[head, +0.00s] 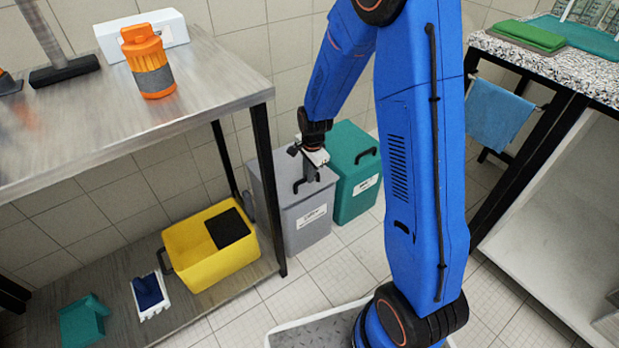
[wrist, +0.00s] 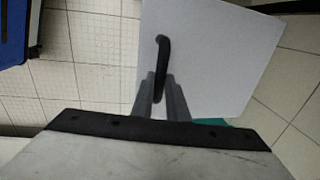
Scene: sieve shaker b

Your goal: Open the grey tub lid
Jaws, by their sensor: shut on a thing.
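The grey tub (head: 308,222) stands on the tiled floor with a white label on its front. Its grey lid (head: 272,182) lies on top and looks closed, with a black bar handle (head: 304,184). In the wrist view the lid (wrist: 215,60) fills the upper middle, and the black handle (wrist: 162,60) runs down to between my fingers. My gripper (head: 312,172) is above the lid, its fingers shut on the handle. In the wrist view the two grey fingertips (wrist: 158,84) stand either side of the handle's lower end, which they partly hide.
A green tub (head: 356,190) with its own black handle stands right beside the grey one. A steel table (head: 140,110) with black legs is at the left, with a yellow bucket (head: 205,270) on its lower shelf. A speckled worktop (head: 560,65) is at the right. Tiled floor lies open in front.

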